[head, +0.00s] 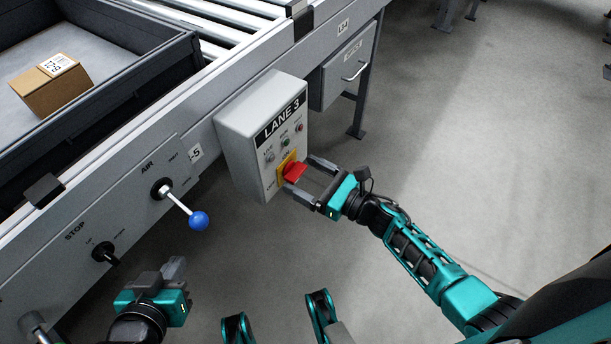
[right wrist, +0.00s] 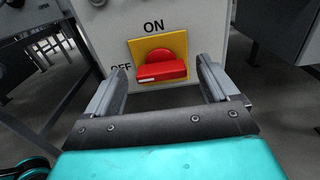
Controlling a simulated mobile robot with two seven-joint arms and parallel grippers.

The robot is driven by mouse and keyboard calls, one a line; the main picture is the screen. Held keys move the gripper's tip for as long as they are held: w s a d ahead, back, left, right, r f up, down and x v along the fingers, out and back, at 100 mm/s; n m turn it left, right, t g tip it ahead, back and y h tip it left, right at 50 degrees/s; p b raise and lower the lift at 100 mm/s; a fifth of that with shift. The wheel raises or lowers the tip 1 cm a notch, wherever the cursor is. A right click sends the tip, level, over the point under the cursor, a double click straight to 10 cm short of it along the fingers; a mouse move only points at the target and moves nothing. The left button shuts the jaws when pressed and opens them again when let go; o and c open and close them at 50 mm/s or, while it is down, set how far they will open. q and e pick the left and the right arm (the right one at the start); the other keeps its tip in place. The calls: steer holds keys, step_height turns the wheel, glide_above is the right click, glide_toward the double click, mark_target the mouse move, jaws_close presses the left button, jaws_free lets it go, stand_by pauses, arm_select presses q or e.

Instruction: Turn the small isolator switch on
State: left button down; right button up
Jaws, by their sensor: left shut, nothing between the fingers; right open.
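The isolator switch is a red handle (head: 294,173) on a yellow plate, low on the front of the grey LANE 3 box (head: 243,148). In the right wrist view the red handle (right wrist: 162,71) lies roughly level, its white mark at the left end, on the OFF side; ON is printed above the yellow plate (right wrist: 135,48). My right gripper (head: 298,174) is open, its fingers to either side of the handle. In the right wrist view gaps show between handle and fingers. My left gripper (head: 174,270) is shut and empty at the lower left, away from the box.
A blue-knobbed AIR lever (head: 198,220) and a black STOP knob (head: 104,252) are on the conveyor's side panel, left of the box. A tray with a carton (head: 52,86) is above them. A grey handled drawer (head: 346,68) is beyond the box.

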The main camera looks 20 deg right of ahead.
steer(key=shift+w+a, duration=0.15)
steer(key=shift+w, duration=0.05)
steer(key=c, duration=1.1)
steer(key=shift+o, duration=0.2)
